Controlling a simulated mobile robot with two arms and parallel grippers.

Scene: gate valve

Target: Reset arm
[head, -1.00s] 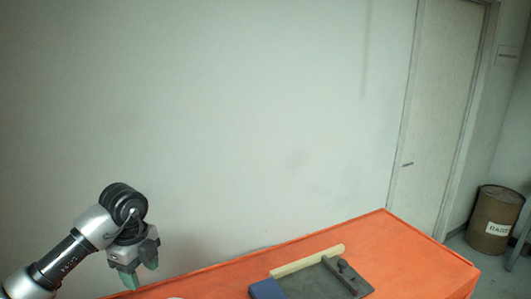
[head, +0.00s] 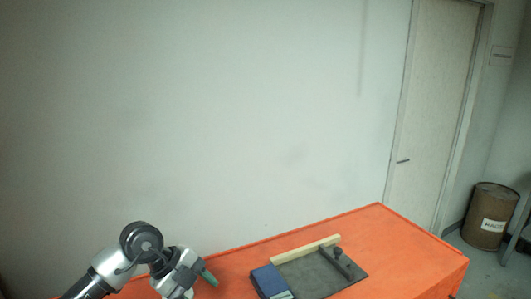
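My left gripper (head: 201,284) is at the bottom left in the head view, over the left part of the orange table (head: 408,245). Its green-tipped finger points to the right. I cannot tell how far apart its fingers are, and nothing shows between them. A dark grey plate (head: 312,276) with a small knobbed fitting (head: 342,262) lies on the table, to the right of the gripper and apart from it. My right gripper is not in view. No whole gate valve can be made out.
A blue block (head: 270,281) and a pale wooden strip (head: 306,250) border the plate. The table's right part is clear. A wall stands behind it, with a door (head: 430,120) at right. A brown barrel (head: 490,215) stands on the floor at far right.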

